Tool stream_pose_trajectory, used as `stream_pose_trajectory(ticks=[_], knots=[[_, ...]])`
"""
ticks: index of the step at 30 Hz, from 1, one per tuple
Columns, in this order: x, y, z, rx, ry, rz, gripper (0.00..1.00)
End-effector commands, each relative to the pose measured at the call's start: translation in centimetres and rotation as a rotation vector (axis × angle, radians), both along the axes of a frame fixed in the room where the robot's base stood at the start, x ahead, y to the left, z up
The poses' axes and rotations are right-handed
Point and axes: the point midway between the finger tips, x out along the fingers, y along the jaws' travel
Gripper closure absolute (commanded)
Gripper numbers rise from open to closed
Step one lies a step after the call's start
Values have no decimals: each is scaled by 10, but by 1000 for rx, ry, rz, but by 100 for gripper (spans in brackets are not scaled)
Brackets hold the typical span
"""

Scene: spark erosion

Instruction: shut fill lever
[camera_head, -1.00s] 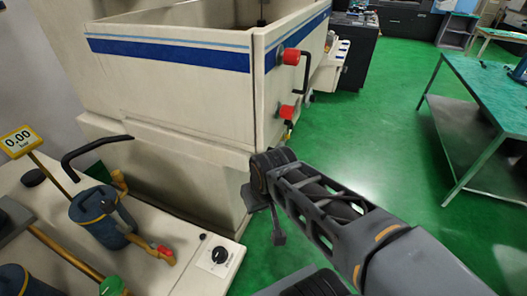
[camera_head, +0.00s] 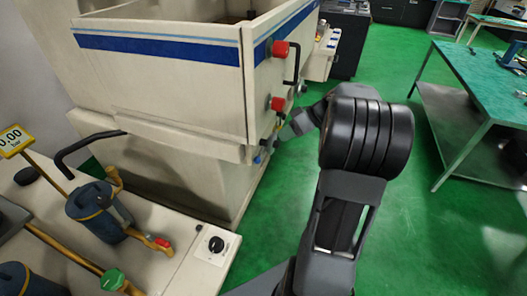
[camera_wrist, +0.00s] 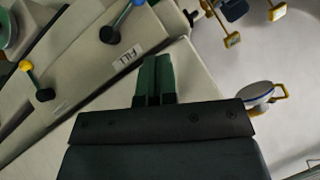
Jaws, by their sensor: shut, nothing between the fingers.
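The fill lever (camera_wrist: 123,18) is at the top of the wrist view, beside a white FILL label (camera_wrist: 127,52). It has a black pivot, a thin rod slanting up and right, and a blue knob cut by the top edge. My gripper (camera_wrist: 153,60) is shut and empty, its green-tinted fingertips just right of the label and apart from the lever. In the head view my gripper (camera_head: 270,144) is small beside the tank's lower right corner, partly hidden by my wrist.
A second lever with a yellow knob (camera_wrist: 26,66) is left in the wrist view. The white tank (camera_head: 160,65) has red knobs (camera_head: 280,48) and a black handle (camera_head: 296,65). A green-topped table (camera_head: 480,75) stands right, with clear green floor before it.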

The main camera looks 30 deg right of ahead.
Motion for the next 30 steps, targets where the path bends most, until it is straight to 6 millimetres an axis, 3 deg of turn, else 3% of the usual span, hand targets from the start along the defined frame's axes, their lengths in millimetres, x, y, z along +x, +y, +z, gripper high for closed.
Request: stream_pose_trajectory(ticks=[3, 6, 17, 23, 30], knots=[[4, -23, 1, 29, -89, 7, 100], [6, -30, 2, 35, -124, 12, 100], [6, -29, 1, 34, -131, 15, 100], [14, -17, -8, 35, -129, 18, 100], [32, 15, -32, 38, -127, 19, 100]])
